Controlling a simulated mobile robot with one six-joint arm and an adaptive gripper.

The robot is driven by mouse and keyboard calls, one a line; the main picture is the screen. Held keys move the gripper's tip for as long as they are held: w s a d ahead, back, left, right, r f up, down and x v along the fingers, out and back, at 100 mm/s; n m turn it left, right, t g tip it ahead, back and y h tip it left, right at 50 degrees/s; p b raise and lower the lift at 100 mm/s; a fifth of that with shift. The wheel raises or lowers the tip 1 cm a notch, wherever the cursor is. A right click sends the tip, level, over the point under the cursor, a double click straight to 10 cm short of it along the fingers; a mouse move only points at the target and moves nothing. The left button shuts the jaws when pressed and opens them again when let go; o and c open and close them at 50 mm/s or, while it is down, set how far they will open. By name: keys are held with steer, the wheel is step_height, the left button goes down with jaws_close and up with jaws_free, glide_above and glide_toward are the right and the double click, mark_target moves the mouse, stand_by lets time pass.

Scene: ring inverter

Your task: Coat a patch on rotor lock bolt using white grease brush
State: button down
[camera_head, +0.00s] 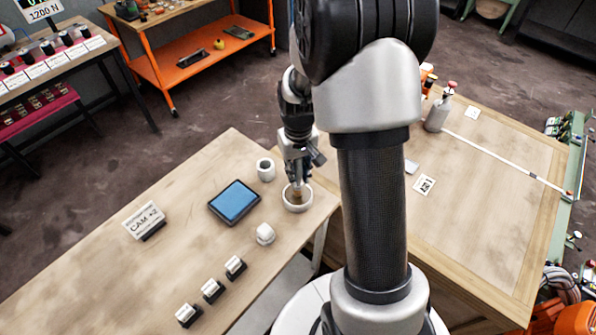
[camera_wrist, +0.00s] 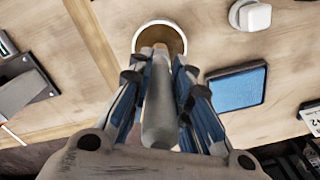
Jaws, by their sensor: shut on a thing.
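My gripper (camera_head: 298,172) points down over a round white-rimmed dish (camera_head: 287,204) near the right corner of the left table. In the wrist view its fingers (camera_wrist: 158,82) are shut on the grey handle of a brush (camera_wrist: 160,115). The brush's far end reaches into the dish (camera_wrist: 140,36), which is brown inside. Whether the bristles touch the bottom is hidden. A white block with a rounded top (camera_head: 265,234) stands nearer the front edge and shows in the wrist view (camera_wrist: 250,15). I cannot tell for sure which thing is the rotor lock bolt.
A blue pad in a dark frame (camera_head: 234,201) lies left of the dish, and a white cup (camera_head: 265,169) stands behind it. A "CAM" sign (camera_head: 145,219) and several small black-and-white blocks (camera_head: 211,290) stand further left. A second table (camera_head: 480,215) is at right.

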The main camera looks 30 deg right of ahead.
steer(key=shift+r+p, duration=2.85)
steer(key=shift+r, duration=0.65)
